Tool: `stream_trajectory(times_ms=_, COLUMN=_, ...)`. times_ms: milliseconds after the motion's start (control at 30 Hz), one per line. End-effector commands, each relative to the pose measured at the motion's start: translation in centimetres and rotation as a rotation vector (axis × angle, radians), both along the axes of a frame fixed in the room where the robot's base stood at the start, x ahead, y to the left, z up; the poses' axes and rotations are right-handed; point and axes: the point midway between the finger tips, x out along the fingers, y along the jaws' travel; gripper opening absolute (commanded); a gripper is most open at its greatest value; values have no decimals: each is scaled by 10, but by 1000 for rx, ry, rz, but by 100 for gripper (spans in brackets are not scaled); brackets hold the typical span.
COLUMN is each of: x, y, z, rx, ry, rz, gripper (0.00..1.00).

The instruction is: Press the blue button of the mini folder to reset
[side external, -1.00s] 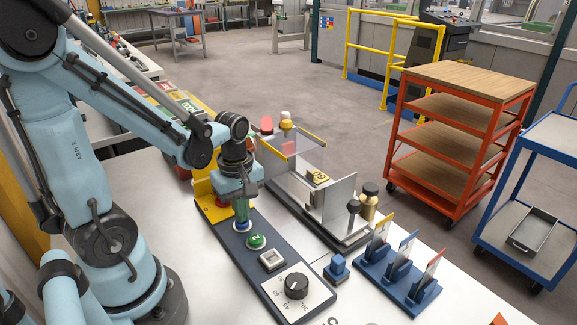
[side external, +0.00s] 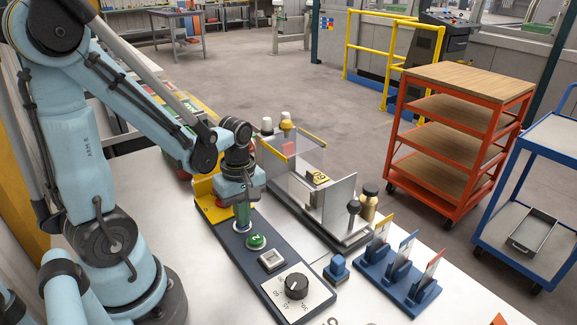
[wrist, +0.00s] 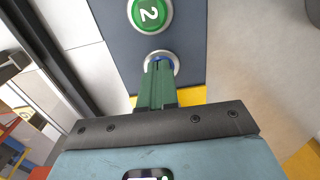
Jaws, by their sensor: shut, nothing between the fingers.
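The mini folder (side external: 318,190) stands on the white bench, with clear panels and a metal plate. Its dark control panel (side external: 236,247) lies in front. The blue button (wrist: 160,57) shows as a small blue patch inside a silver ring in the wrist view, mostly hidden by my fingers. My gripper (side external: 241,226) is shut and empty, pointing down with its green fingertips over that button. In the wrist view the fingertips (wrist: 158,68) overlap the ring; I cannot tell how far the button is pressed.
A green button (side external: 257,242) marked 2 sits close beside my fingertips. A black dial (side external: 296,286) is farther along. A yellow box (side external: 207,208) stands behind the gripper. A blue card holder (side external: 398,282) and small blue block (side external: 337,268) lie to the right.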

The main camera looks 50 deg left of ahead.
Motion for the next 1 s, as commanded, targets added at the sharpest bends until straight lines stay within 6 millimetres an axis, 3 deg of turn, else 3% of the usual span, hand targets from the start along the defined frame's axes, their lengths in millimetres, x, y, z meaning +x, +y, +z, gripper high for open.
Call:
stream_trajectory(times_ms=33, x=0, y=0, z=-7, rx=11, ry=-35, rz=1, gripper=0)
stream_trajectory(times_ms=267, x=1, y=0, z=1, rx=10, ry=-32, rz=1, gripper=0)
stream_trajectory(times_ms=1000, x=2, y=1, z=69, rx=2, ry=-7, rz=0, gripper=0)
